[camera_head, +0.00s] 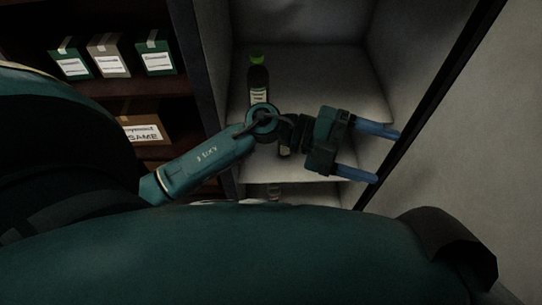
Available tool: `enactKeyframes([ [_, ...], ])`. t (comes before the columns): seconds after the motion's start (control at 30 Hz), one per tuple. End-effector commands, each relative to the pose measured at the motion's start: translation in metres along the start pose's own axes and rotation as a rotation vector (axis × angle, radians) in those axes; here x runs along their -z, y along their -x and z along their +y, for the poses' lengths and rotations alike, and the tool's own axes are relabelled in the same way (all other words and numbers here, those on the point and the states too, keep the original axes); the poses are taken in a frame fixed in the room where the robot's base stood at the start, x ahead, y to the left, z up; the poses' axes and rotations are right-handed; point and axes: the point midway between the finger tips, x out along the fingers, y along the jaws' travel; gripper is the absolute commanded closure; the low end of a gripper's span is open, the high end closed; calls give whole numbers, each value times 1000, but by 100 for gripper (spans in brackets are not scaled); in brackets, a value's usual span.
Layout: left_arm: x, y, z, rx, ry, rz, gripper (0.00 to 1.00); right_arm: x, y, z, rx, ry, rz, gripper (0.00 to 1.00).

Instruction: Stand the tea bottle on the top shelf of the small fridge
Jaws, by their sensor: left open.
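A dark bottle with a green cap (258,78) stands upright on the upper visible shelf (345,85) of the small fridge, near its left wall. My left gripper (378,153) is open and empty, with its two blue fingers pointing right, in front of the fridge's right side. It is apart from the bottle, which stands to its left and behind my wrist. My left wrist hides the bottle's lower part. My right gripper is not in view.
A dark shelf unit at left holds small boxes (109,56) and a brown carton (143,128). The fridge's dark right edge (437,95) is close to my fingers. The upper shelf's right part looks clear.

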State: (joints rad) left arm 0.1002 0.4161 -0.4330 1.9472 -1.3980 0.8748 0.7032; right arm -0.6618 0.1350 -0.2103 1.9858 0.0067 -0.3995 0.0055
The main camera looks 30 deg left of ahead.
Motion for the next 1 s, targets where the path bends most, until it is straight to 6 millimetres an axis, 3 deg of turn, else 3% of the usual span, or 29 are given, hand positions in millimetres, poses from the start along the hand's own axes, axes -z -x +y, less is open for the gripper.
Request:
enactKeyframes([
  [0.1, -15, 20, -12, 392, 259, -166, 24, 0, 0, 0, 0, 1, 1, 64],
  [0.17, -33, 41, -4, 546, 410, -303, 24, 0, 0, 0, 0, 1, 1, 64],
  [0.27, -62, 82, 44, 712, 691, -578, 24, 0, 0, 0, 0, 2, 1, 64],
  [0.33, -69, 109, 94, 754, 896, -769, 24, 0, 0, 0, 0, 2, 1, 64],
  [0.4, -64, 128, 146, 748, 1088, -931, 24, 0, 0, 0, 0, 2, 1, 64],
  [0.5, -46, 143, 203, 699, 1295, -1081, 24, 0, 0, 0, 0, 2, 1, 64],
  [0.6, -29, 148, 236, 653, 1422, -1157, 24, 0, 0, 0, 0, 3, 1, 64],
  [0.73, -20, 150, 250, 627, 1482, -1187, 24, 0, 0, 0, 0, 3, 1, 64],
  [1.0, -20, 150, 250, 626, 1482, -1186, 24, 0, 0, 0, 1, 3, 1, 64],
])
